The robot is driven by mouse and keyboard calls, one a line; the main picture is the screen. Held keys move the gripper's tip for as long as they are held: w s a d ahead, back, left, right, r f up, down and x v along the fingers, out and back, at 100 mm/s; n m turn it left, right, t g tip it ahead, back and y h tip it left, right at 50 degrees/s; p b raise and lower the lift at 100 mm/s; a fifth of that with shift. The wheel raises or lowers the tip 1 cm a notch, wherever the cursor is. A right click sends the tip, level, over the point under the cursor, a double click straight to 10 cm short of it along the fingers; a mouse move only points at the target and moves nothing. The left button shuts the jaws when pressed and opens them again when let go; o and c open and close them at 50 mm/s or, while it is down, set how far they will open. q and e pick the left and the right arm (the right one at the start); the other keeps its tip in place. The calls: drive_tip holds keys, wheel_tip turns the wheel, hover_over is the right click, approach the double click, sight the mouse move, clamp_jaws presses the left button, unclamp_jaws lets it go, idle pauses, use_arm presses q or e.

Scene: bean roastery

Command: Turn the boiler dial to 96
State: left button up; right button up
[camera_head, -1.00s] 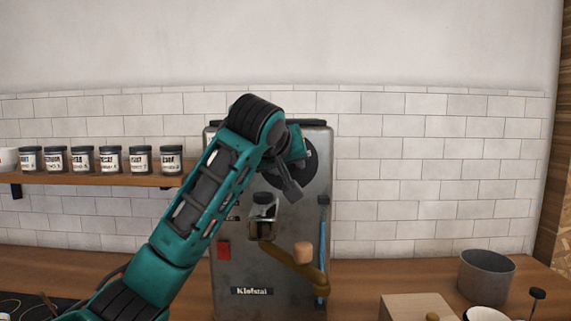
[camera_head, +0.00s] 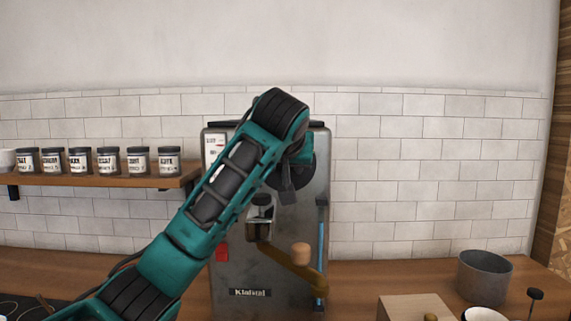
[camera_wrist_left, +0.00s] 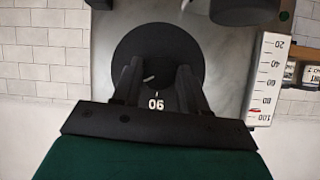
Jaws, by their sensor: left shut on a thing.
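The boiler dial (camera_head: 306,172) is a black disc on the upper front of the grey metal machine, partly covered by my left arm in the head view. My left gripper (camera_wrist_left: 158,88) is shut on the dial's knob, with one finger on each side of it. In the wrist view the dial (camera_wrist_left: 140,45) shows an upside-down number that looks like 90 between the fingers. A short white mark shows on the knob. In the head view the gripper (camera_head: 288,190) is small and dark against the disc. My right gripper is not in view.
A white scale (camera_wrist_left: 264,75) with a red marker near 100 is beside the dial. Jars (camera_head: 108,160) stand on a shelf at left. A grey pot (camera_head: 484,275) is at right.

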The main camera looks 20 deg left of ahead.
use_arm(q)
drive_tip(key=o, duration=1.1)
drive_tip(key=shift+c, duration=0.2)
drive_tip(key=v, duration=1.3)
drive_tip(key=shift+f, duration=0.1)
